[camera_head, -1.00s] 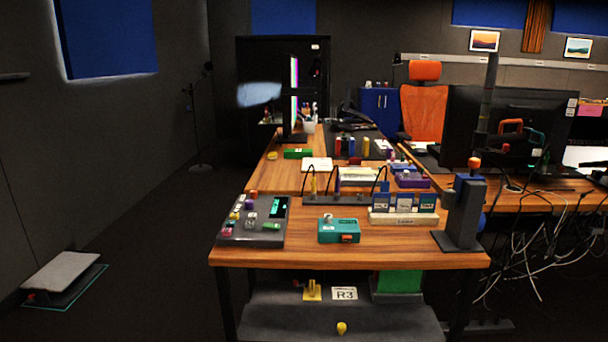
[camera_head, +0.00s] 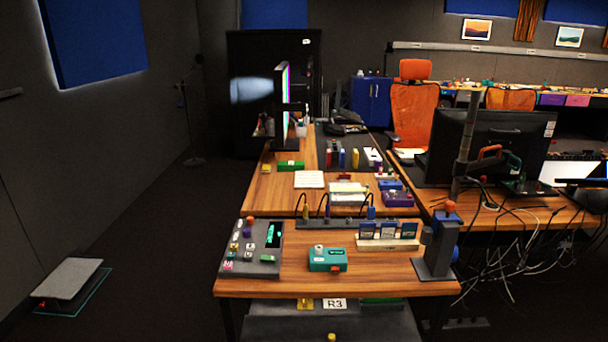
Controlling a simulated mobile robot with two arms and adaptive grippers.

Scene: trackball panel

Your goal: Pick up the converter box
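A teal box (camera_head: 327,259) with a light knob on top and an orange-red part on its front sits on the near wooden table, right of a grey control panel (camera_head: 238,268). It may be the converter box, but I cannot read its label. A purple box (camera_head: 397,198), a blue box (camera_head: 390,184) and a green box (camera_head: 291,166) lie farther back on the desks. Neither of my grippers shows in the head view.
The near table (camera_head: 290,288) has bare wood along its front edge. A grey stand (camera_head: 437,250) with an orange top is at its right end. A rack of blue cards (camera_head: 387,235) stands behind the teal box. Cables hang at the right. Open floor lies at the left.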

